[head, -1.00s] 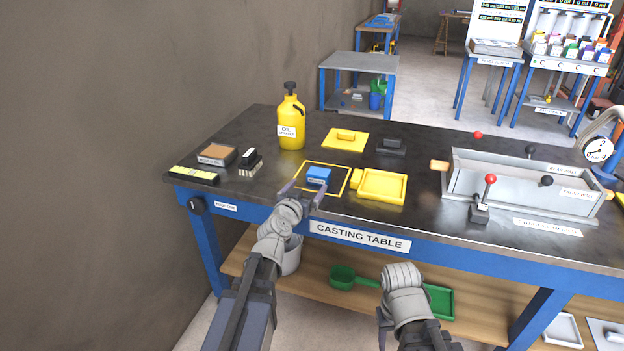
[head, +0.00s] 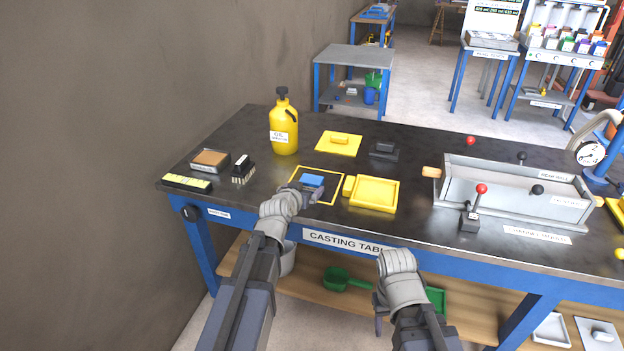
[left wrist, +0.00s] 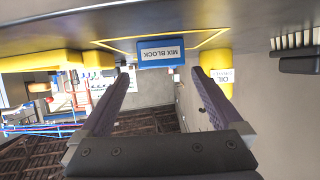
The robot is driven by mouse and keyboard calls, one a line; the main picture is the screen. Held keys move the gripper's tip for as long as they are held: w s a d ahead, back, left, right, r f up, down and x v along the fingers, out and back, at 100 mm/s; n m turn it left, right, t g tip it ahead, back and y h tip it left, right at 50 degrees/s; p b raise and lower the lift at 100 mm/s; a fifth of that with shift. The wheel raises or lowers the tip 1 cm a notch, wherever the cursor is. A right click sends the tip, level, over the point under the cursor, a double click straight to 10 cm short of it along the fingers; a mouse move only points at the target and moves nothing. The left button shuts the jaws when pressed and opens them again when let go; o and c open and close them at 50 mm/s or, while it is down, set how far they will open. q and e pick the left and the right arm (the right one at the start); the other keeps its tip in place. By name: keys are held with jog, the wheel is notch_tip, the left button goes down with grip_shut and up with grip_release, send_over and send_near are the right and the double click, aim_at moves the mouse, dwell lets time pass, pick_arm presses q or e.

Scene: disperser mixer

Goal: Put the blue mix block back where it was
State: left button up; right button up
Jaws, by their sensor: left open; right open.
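The blue mix block (head: 312,181) sits inside the yellow outlined square (head: 337,201) on the dark casting table. In the left wrist view the block (left wrist: 160,52) shows its "MIX BLOCK" label upside down, just beyond the open fingers. My left gripper (head: 306,191) is open and low at the block's near side; its fingers (left wrist: 157,85) point at the block with nothing between them. Whether the fingertips overlap the block's sides is hard to tell. My right gripper (head: 379,318) is open and empty in front of the table, below its top, partly hidden by the arm.
A yellow tray (head: 374,194) lies just right of the outlined square. A yellow oil bottle (head: 284,126), a yellow float (head: 339,143) and a black-handled brush (head: 243,168) stand around it. A grey channel mould (head: 512,193) fills the table's right side.

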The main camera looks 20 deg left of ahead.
aim_at(310, 180)
pick_arm(q)
jog(key=shift+b+x, duration=0.5)
jog(key=shift+x, duration=0.65)
jog(key=shift+w+f, duration=0.15)
jog(key=shift+w, duration=0.6)
jog(key=b+x, duration=0.1)
jog(key=x, duration=0.3)
jog(key=shift+w+a+b, duration=0.1)
jog(key=shift+b, duration=0.2)
jog(key=shift+c, duration=0.4)
grip_shut()
jog(key=shift+r, duration=0.25)
notch_tip(310, 180, up, 10)
jog(key=p, duration=1)
